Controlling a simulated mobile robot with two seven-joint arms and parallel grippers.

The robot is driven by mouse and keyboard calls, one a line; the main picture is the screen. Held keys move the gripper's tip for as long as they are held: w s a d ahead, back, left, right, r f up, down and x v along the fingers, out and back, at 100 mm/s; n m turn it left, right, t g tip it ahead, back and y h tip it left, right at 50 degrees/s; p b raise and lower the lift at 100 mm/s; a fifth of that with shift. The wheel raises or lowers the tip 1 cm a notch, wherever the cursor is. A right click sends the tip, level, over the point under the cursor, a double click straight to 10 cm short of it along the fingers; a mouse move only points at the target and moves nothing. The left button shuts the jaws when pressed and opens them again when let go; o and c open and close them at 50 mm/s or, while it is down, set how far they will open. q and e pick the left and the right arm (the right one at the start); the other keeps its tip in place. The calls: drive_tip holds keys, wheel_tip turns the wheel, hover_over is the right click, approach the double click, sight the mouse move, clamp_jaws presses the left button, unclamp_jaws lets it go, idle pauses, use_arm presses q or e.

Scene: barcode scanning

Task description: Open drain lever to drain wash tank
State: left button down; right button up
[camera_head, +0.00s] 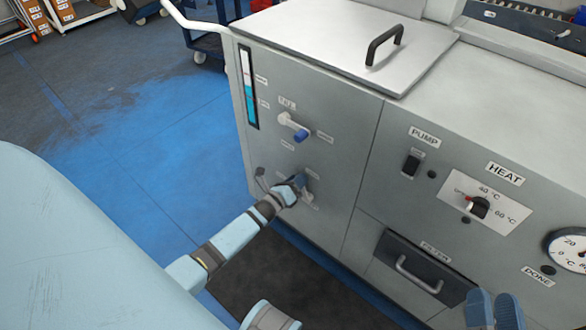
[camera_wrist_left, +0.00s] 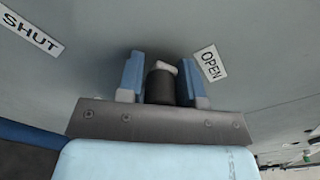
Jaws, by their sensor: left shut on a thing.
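My left gripper (camera_head: 297,183) reaches the lower left of the tank's grey front panel. In the left wrist view its two blue fingers (camera_wrist_left: 163,80) stand either side of the drain lever's dark grip (camera_wrist_left: 160,90), shut on it. A small pale part of the lever shows beyond the grip. The OPEN label (camera_wrist_left: 209,63) is just right of the fingers, and the SHUT label (camera_wrist_left: 31,32) is far to the left. In the head view the gripper mostly hides the lever. My right gripper (camera_head: 494,310) is at the bottom right; its finger gap is unclear.
The fill lever (camera_head: 293,126) with a blue grip sits above the drain lever. A level gauge (camera_head: 249,88) shows blue-green liquid. The filter drawer (camera_head: 417,270), pump switch (camera_head: 411,165) and heat knob (camera_head: 479,207) are to the right. Open floor (camera_head: 150,140) lies left of the tank.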

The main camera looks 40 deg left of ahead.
sight(313, 180)
use_arm(q)
drive_tip(key=d+m, duration=0.1)
drive_tip(key=m, duration=0.1)
drive_tip(key=d+m+b, duration=0.1)
drive_tip(key=d+m, duration=0.1)
drive_tip(key=shift+s+d+r+b, duration=0.1)
drive_tip(key=shift+d+r+b, duration=0.2)
drive_tip(key=shift+r, duration=0.1)
drive_tip(key=shift+d+m, duration=0.35)
drive_tip(key=shift+m, duration=0.35)
use_arm(e)
drive_tip(key=shift+s+a+r+y, duration=0.15)
drive_tip(key=shift+a+r+y, duration=0.1)
drive_tip(key=shift+a+y, duration=0.05)
use_arm(q)
drive_tip(key=shift+d, duration=0.1)
drive_tip(key=c, duration=0.9)
unclamp_jaws()
use_arm(e)
drive_tip(key=shift+d+f, duration=0.1)
drive_tip(key=shift+d, duration=0.05)
use_arm(q)
drive_tip(key=shift+a, duration=0.2)
